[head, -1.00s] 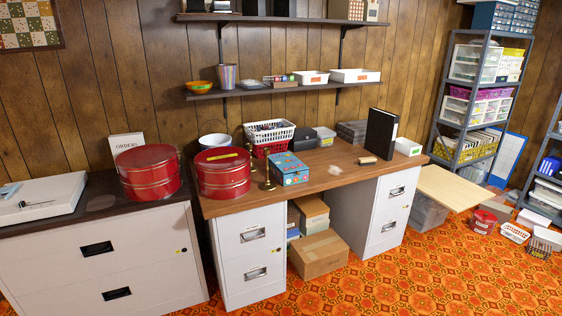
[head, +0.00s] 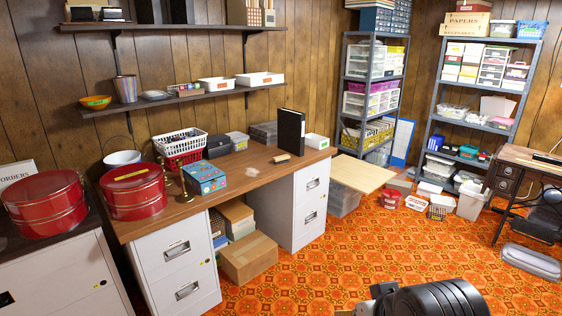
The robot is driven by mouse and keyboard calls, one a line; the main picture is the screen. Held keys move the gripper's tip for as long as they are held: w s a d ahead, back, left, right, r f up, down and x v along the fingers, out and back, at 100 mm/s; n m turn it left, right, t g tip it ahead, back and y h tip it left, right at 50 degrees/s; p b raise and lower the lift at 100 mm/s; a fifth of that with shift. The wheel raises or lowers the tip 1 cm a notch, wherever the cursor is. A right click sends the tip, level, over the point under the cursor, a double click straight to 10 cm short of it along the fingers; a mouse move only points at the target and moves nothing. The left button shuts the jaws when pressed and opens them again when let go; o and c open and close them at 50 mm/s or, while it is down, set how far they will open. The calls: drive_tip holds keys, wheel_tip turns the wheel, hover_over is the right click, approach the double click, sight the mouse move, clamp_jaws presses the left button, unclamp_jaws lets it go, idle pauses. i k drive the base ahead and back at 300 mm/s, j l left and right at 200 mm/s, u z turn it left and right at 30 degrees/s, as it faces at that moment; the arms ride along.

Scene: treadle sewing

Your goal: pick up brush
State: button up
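A small light-brown block with a dark underside (head: 281,158), which looks like the brush, lies on the wooden desk top (head: 240,166). It is in front of an upright black binder (head: 291,132). It is too small to make out bristles clearly. A black ribbed part of my own arm shows at the bottom right edge, well apart from the desk. My gripper's fingers are not in view.
A pale board (head: 363,173) juts out right of the desk. The patterned orange floor (head: 330,250) in front is open.

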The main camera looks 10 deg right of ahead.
sight(283, 159)
drive_tip(key=i+l, duration=0.15)
drive_tip(key=i, duration=0.45)
drive_tip(key=i+l, duration=0.1)
drive_tip(key=i, duration=0.55)
drive_tip(key=i+l, duration=0.15)
drive_tip(key=i, duration=0.45)
drive_tip(key=i+l, duration=0.1)
drive_tip(key=i, duration=0.5)
drive_tip(key=i+l, duration=0.15)
drive_tip(key=i, duration=0.45)
drive_tip(key=i+l, duration=0.15)
drive_tip(key=i, duration=0.5)
drive_tip(key=j+u, duration=0.05)
